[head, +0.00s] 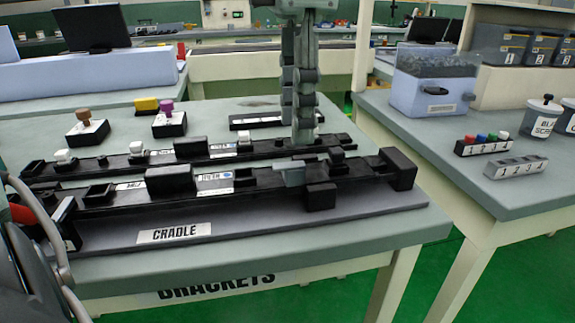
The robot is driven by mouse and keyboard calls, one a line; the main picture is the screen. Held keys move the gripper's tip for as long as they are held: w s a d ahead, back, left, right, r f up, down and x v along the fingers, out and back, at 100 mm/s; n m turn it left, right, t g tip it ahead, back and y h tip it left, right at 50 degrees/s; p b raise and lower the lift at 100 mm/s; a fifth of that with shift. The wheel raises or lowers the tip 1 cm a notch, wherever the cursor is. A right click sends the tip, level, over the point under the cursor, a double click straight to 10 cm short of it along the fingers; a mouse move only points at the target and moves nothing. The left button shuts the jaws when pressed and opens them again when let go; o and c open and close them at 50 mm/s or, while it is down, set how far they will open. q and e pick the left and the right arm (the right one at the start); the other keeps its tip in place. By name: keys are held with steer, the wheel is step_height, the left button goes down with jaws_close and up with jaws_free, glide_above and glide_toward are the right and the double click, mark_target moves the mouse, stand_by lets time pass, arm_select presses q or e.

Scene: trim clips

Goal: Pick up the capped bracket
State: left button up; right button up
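Two long black brackets lie on the table. The back bracket (110,164) carries small blocks, some white-topped. The front bracket (125,196) sits on the grey plate marked CRADLE (270,228), with black blocks and a grey piece (292,173) on it. I cannot tell for sure which is the capped bracket. The near fingertip overlaps the back bracket; contact is unclear.
Brown-topped (87,125) and purple-topped (167,119) blocks stand behind the brackets. On the right table are a clear-topped bin (434,85), a rack of coloured clips (484,146), a numbered grey block (515,167) and a labelled tub (543,119). A gap separates the tables.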

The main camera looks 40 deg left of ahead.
mark_target(300, 163)
arm_select(q)
steer(key=f, duration=0.4)
steer(key=w+f, duration=0.1)
steer(key=f, duration=0.1)
steer(key=shift+f, duration=0.15)
steer(key=shift+c, duration=0.5)
jaws_close()
